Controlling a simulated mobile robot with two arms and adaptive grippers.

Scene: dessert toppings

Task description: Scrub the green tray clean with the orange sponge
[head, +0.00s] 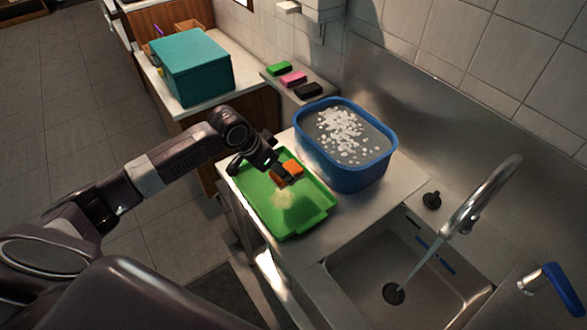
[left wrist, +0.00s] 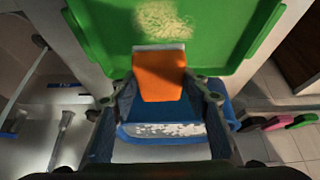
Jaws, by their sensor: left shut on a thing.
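The green tray (head: 262,210) lies on the metal counter beside the sink, and its surface also shows in the left wrist view (left wrist: 103,30). A pale yellowish smear (head: 284,199) marks the tray's middle; it is also in the left wrist view (left wrist: 163,19). My left gripper (head: 279,174) is shut on the orange sponge (head: 293,168), over the far part of the tray. In the left wrist view the sponge (left wrist: 159,75) sits between the two fingers, with the smear just beyond its end. I cannot tell whether the sponge touches the tray. My right gripper is not in view.
A blue basin (head: 362,178) of foamy water stands right behind the tray. The sink (head: 365,262) with running tap (head: 480,200) is at front right. Green (head: 279,68), pink (head: 293,79) and black (head: 309,90) sponges lie at the back, near a teal box (head: 192,68).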

